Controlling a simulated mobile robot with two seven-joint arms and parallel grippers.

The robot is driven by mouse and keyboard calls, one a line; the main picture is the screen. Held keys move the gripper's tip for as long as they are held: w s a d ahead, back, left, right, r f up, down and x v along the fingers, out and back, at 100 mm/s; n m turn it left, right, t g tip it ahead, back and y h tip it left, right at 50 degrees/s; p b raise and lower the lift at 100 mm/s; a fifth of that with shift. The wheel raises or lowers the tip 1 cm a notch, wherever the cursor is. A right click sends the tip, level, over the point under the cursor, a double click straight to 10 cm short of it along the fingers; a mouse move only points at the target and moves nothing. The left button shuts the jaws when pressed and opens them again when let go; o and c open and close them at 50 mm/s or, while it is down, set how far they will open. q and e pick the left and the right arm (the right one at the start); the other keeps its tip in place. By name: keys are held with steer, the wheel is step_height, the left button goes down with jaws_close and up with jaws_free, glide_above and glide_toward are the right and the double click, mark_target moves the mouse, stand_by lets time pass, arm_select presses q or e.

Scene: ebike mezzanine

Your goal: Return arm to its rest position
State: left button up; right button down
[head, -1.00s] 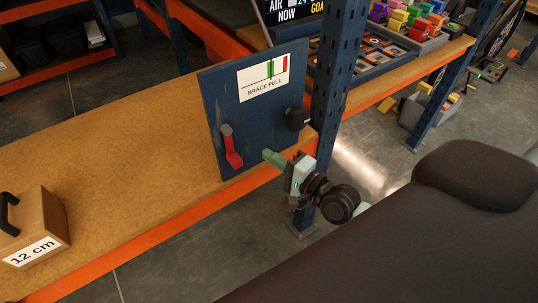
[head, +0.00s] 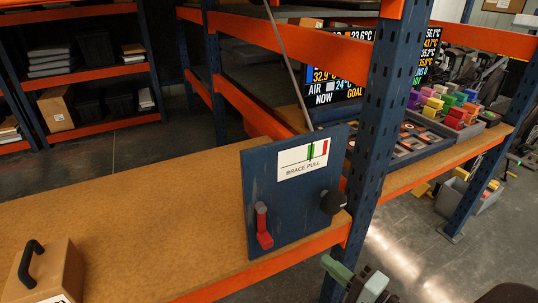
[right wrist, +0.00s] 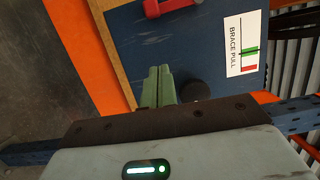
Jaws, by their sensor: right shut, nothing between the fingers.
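My right gripper (head: 328,264) shows at the bottom of the head view, below and in front of the blue panel (head: 258,190). In the right wrist view its green fingers (right wrist: 157,84) are together and empty. The panel stands upright on the wooden shelf and has a "BRACE PULL" label (head: 302,158). A red lever (head: 263,228) hangs down on it, and a black knob (head: 333,202) sits at its right edge. The gripper looks apart from both. My left gripper is not in view.
The orange shelf edge (head: 270,268) runs in front. A brown box with a black handle (head: 62,272) stands at lower left. The shelf between box and panel is clear.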

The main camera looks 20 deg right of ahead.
arm_select(q)
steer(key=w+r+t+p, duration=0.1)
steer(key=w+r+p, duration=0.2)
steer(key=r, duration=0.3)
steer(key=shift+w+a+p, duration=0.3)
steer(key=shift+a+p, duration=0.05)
steer(key=shift+p, duration=0.55)
arm_select(e)
steer(key=s+a+f+n+g+h, duration=0.2)
steer(key=s+a+f+n+g, duration=0.1)
steer(key=s+f+n, duration=0.5)
steer(key=s+a+f+n+g+h, duration=0.1)
steer(key=s+a+f+n+g, duration=0.3)
steer(key=s+f+n, duration=0.4)
steer(key=s+f+g, duration=0.1)
steer(key=s+f, duration=0.2)
steer(key=s, duration=0.2)
steer(key=shift+s+f+n+h, duration=0.25)
steer(key=shift+f+n+h, duration=0.05)
steer(key=shift+f+h, duration=0.1)
